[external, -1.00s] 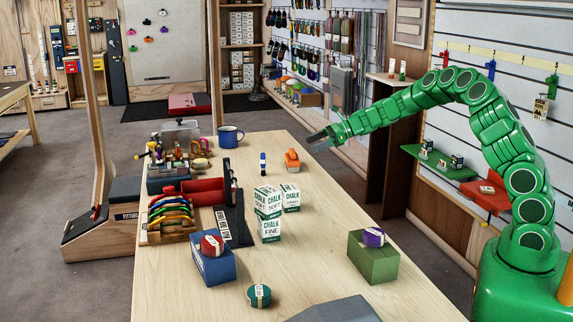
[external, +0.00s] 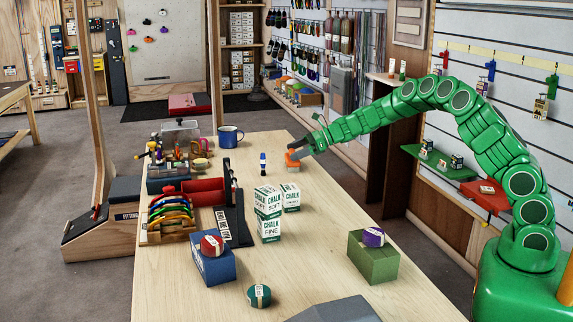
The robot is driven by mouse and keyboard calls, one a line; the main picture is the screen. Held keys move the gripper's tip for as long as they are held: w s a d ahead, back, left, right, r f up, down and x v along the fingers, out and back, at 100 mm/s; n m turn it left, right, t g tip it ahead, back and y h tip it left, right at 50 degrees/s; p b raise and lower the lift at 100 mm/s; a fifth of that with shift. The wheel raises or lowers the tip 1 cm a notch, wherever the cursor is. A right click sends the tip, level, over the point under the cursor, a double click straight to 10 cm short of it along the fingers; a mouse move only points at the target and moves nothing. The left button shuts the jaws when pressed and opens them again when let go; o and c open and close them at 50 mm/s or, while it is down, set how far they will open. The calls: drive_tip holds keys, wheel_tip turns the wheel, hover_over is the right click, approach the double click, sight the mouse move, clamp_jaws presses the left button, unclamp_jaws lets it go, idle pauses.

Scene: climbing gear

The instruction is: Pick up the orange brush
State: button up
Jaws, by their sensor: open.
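The orange brush (external: 292,164) lies on the wooden table near its far right edge, its orange top up and a paler underside on the wood. My gripper (external: 297,151) is at the brush, reaching in from the right and partly covering its top. The jaws are open. In this view they look right above or around the brush; I cannot tell whether they touch it.
A small blue and white bottle (external: 263,163) stands just left of the brush. A blue mug (external: 230,136) is farther back. Stacked white chalk boxes (external: 268,201) stand nearer the camera. The table (external: 325,215) is clear to the right of the boxes.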

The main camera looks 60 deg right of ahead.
drive_tip(key=c, duration=1.1)
drive_tip(key=shift+r, duration=0.6)
drive_tip(key=shift+s+r, duration=0.2)
drive_tip(key=shift+r, duration=1)
drive_tip(key=s+a+r, duration=0.2)
drive_tip(key=s+r, duration=0.7)
drive_tip(key=s, duration=0.4)
drive_tip(key=shift+s+a+r, duration=0.2)
drive_tip(key=shift+a, duration=0.15)
